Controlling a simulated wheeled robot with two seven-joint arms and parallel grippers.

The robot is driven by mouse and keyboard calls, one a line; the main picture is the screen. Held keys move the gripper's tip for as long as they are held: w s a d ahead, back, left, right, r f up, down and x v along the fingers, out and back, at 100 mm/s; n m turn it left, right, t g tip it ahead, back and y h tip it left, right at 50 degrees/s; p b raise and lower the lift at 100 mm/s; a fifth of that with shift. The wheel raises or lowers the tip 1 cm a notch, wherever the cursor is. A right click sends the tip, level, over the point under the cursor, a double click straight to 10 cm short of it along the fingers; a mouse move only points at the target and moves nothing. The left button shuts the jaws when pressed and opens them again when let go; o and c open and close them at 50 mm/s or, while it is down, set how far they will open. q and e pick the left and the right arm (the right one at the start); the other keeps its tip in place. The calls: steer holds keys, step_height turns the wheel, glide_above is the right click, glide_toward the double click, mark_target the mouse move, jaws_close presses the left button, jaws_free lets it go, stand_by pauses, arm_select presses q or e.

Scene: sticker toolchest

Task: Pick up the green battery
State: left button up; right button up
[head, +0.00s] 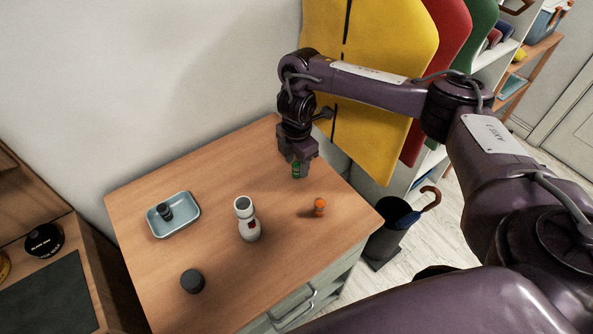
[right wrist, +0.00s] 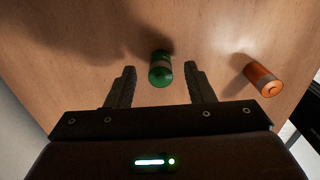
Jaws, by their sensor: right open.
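The green battery (head: 296,170) stands on the wooden tabletop near its back right side. In the right wrist view the green battery (right wrist: 160,69) shows between the two fingers, near their tips, with a gap on each side. My right gripper (head: 297,165) points down over it and partly hides it in the head view. In the right wrist view my right gripper (right wrist: 160,75) is open, with nothing held. My left gripper is not in view.
An orange battery (head: 319,207) stands near, also seen right of the fingers (right wrist: 262,79). A white flashlight (head: 247,220), a dark round cap (head: 192,281) and a blue tray (head: 183,229) holding a dark item are on the chest top (head: 150,275).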

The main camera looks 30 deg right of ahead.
jaws_close()
stand_by(0.3)
steer(key=shift+r, duration=0.1)
